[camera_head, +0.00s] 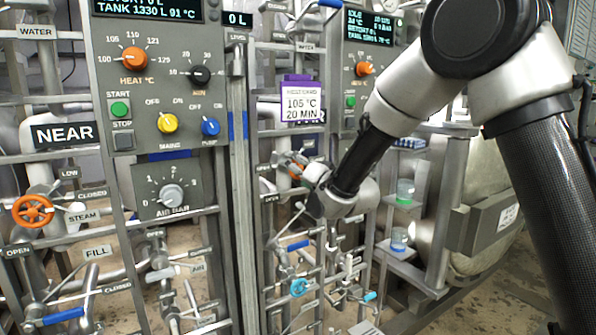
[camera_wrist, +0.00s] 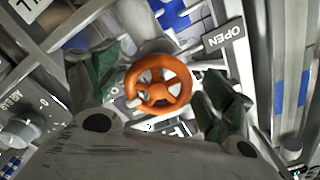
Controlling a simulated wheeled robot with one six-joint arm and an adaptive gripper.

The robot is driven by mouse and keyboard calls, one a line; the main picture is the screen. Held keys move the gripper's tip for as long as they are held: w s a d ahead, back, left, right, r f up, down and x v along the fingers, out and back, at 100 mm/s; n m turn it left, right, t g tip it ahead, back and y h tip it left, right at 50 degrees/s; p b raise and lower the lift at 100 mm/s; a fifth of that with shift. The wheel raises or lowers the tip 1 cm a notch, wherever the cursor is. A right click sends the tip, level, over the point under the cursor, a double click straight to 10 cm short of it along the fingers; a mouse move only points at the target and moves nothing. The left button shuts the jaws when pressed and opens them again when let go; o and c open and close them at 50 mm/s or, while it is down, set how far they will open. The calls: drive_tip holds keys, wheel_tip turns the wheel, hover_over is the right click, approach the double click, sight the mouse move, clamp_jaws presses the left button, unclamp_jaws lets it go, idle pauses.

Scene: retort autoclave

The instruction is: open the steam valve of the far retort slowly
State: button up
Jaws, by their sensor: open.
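The far retort's orange steam handwheel (camera_wrist: 158,85) is in the middle of the wrist view, with its spokes and a small pale knob showing. My gripper (camera_wrist: 160,82) is open, with one green-padded finger on each side of the wheel. I cannot tell whether either finger touches the rim. In the head view my gripper (camera_head: 292,163) is at the far rack and hides most of this wheel; only a bit of orange (camera_head: 296,170) shows.
A similar orange handwheel (camera_head: 33,211) marked STEAM is on the near rack, under the NEAR sign (camera_head: 63,133). A purple-topped card (camera_head: 302,103) reads 105 °C, 20 MIN. A blue handwheel (camera_head: 299,287) and pipes lie below my gripper. Metal posts stand close by.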

drive_tip(key=shift+w, duration=0.1)
drive_tip(key=c, duration=1)
drive_tip(key=shift+c, duration=0.2)
drive_tip(key=shift+n, duration=0.3)
drive_tip(key=n, duration=0.4)
drive_tip(key=shift+f, duration=0.1)
drive_tip(key=shift+w+d+n, duration=0.1)
drive_tip(key=shift+d+n, duration=0.05)
drive_tip(key=shift+n, duration=1.85)
drive_tip(key=o, duration=1)
